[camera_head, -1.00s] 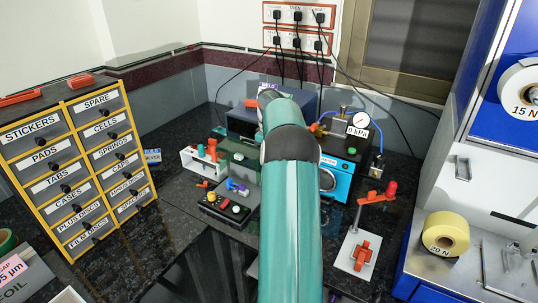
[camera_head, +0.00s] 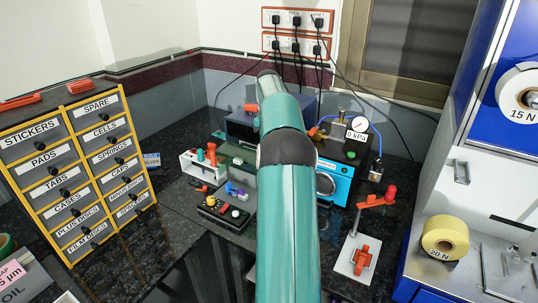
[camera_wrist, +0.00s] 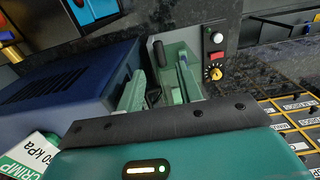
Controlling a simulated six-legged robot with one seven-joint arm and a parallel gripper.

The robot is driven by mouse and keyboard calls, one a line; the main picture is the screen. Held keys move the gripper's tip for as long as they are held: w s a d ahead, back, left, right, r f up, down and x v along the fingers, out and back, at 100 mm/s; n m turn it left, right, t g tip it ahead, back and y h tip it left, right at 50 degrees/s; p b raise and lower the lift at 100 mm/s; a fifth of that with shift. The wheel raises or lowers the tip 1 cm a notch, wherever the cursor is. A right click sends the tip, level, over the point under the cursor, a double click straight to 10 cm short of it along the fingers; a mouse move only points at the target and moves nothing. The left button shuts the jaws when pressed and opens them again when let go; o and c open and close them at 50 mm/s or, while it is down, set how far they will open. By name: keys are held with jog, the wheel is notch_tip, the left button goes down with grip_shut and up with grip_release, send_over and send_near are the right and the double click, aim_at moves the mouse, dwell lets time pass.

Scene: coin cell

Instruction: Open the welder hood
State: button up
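The welder appears to be the small grey-green box (camera_head: 240,156) left of my arm in the head view, with a dark control panel (camera_head: 224,212) in front. Whether a fingertip touches the hood I cannot tell.
A dark blue vented box (camera_wrist: 75,85) stands close left of my fingers in the wrist view. A light blue machine (camera_head: 336,180) with a gauge stands right of my arm. A labelled drawer cabinet (camera_head: 75,165) is at left. Cables hang behind.

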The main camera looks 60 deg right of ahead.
notch_tip(320, 180, up, 6)
jog(key=shift+r, duration=0.2)
